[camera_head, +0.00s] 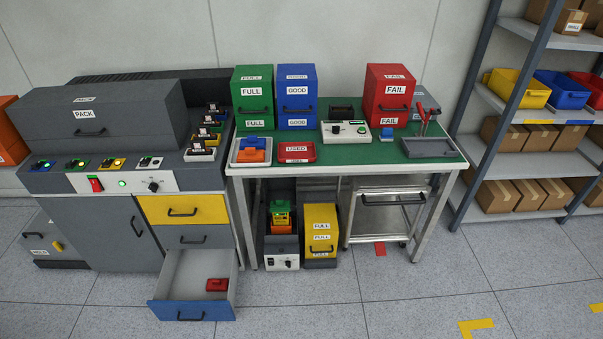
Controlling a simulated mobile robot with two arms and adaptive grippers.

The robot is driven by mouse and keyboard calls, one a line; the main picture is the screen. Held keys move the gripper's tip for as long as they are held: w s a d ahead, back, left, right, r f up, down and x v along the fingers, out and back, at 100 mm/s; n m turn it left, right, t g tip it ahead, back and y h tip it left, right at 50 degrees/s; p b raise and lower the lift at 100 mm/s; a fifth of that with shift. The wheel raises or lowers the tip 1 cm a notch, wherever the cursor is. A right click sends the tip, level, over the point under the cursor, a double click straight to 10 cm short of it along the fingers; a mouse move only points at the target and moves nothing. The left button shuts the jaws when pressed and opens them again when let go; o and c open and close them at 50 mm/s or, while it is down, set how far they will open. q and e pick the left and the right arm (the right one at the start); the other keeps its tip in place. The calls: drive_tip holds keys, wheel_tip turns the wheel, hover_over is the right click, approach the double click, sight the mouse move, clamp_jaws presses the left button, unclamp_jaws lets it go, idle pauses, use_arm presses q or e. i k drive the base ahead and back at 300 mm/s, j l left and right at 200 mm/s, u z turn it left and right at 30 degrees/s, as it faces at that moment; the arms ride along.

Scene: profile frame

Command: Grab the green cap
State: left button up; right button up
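Neither of my grippers is in view. A small green piece (76,163) sits on the front ledge of the grey machine labelled PACK (130,112); it may be the green cap, but it is too small to tell. It is in a row between a blue piece (41,165) on its left and a yellow piece (112,163) on its right, with a black-and-white piece (150,162) beyond. A green-topped item (280,206) also stands in a unit under the table.
The green-topped table (348,158) holds green (253,95), blue (297,95) and red (390,94) boxes, trays and a device. A blue-fronted drawer (195,305) stands open with a red item (216,284) inside. Shelves stand at right. The front floor is clear.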

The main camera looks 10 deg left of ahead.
sight(277, 206)
drive_tip(key=i+l, duration=0.1)
drive_tip(key=i, duration=0.9)
